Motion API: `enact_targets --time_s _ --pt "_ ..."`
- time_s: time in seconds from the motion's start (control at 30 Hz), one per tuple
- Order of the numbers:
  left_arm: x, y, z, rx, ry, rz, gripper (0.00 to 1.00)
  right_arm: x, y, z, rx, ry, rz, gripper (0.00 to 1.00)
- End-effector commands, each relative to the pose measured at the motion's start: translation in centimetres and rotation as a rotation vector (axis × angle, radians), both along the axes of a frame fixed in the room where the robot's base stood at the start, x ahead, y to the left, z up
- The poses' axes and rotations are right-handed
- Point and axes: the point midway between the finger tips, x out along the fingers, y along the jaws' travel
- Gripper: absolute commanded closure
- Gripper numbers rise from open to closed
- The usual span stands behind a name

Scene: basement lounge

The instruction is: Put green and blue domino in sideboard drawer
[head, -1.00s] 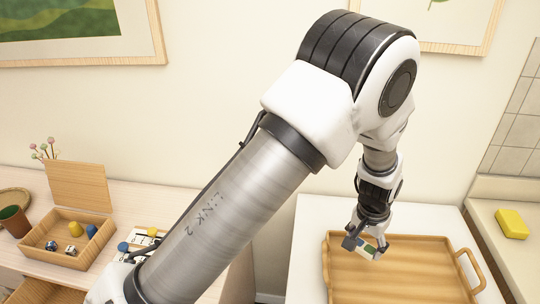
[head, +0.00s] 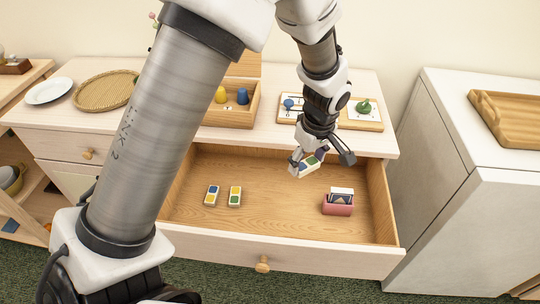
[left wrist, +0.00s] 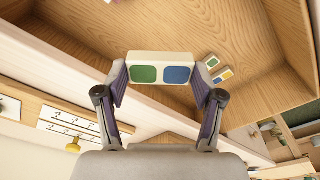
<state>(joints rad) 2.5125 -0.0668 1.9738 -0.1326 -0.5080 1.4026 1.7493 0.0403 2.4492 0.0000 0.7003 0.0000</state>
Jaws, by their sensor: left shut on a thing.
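The green and blue domino (head: 309,165) is a white tile with one green and one blue square, and its face shows plainly in the left wrist view (left wrist: 161,69). My left gripper (head: 318,161) is shut on it, with a finger at each end. It holds the domino over the back right part of the open sideboard drawer (head: 285,220). The domino looks to be above the drawer floor, apart from it. The sideboard (head: 370,78) stands behind with its top clear of the gripper. My right gripper is not in view.
A blue-yellow domino (head: 212,195) and a yellow-green domino (head: 235,196) lie at the drawer's left. A pink card holder (head: 338,207) stands at its right. The drawer's middle is bare. A wooden box (head: 232,112) and a picture board (head: 365,118) sit on the sideboard top.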

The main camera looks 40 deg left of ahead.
Motion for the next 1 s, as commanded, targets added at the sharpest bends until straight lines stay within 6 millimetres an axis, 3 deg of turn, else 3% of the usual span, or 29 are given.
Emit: enact_targets --time_s 0.03,0.1,0.23,0.4,0.6,0.87,1.0 --pt "-0.7 0.7 -4.2 -0.004 -0.002 0.155 0.6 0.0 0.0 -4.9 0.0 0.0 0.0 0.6" --pt "-1.7 1.7 -6.2 -0.004 -0.001 0.383 0.6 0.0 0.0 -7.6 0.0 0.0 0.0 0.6" --pt "-3.1 3.0 -8.4 -0.004 -0.002 0.703 0.6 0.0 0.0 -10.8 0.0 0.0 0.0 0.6" --pt "-3.9 3.6 -9.7 0.0 0.0 0.867 0.6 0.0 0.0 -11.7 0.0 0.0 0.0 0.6" --pt "-3.9 3.6 -13.8 0.001 0.001 0.873 0.6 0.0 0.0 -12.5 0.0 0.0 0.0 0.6" --pt "-3.9 3.6 -17.8 0.001 0.001 0.872 0.6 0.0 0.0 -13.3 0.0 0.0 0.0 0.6" --pt "-3.8 3.5 -18.5 -0.001 -0.002 0.87 0.6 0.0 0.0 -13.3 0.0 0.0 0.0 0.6"
